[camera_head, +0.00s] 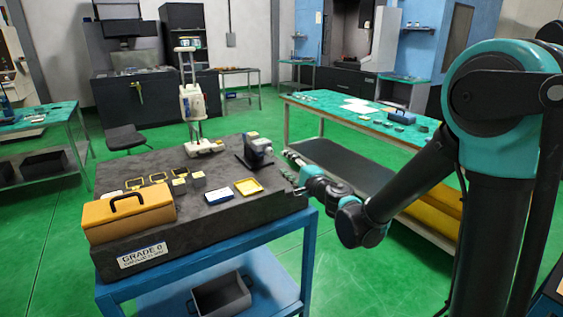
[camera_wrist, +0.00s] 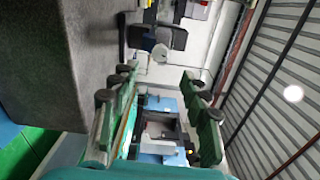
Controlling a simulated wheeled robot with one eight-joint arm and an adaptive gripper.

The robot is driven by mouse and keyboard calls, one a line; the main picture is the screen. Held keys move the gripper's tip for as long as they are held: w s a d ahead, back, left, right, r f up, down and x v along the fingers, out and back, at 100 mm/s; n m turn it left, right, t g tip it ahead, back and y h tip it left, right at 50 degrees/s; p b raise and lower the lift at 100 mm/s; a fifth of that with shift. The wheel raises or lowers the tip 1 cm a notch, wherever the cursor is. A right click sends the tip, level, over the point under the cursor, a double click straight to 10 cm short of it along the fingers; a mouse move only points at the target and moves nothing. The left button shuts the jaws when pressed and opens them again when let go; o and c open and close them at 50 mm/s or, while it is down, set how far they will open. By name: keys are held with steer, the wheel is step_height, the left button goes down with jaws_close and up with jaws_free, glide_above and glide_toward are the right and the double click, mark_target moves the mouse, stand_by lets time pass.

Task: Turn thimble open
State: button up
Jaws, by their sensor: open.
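A small dark stand with a grey piece on top (camera_head: 256,146) sits near the right rear of the granite surface plate (camera_head: 215,222). A thimble cannot be made out clearly on it at this size. My gripper (camera_head: 291,170) is at the plate's right edge, to the right of the stand and apart from it. In the wrist view my gripper (camera_wrist: 160,90) has its two green fingers wide apart with nothing held between them. The plate's grey side (camera_wrist: 30,60) fills the left of that view.
A green-topped bench (camera_head: 350,112) is behind my arm. Green floor (camera_head: 50,215) is clear at left.

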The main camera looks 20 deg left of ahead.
steer(key=shift+d, duration=0.15)
steer(key=m, duration=1.8)
glide_toward(271, 153)
steer(key=x, duration=1)
steer(key=shift+w+a, duration=0.25)
steer(key=shift+a, duration=0.05)
steer(key=shift+c, duration=0.5)
jaws_close()
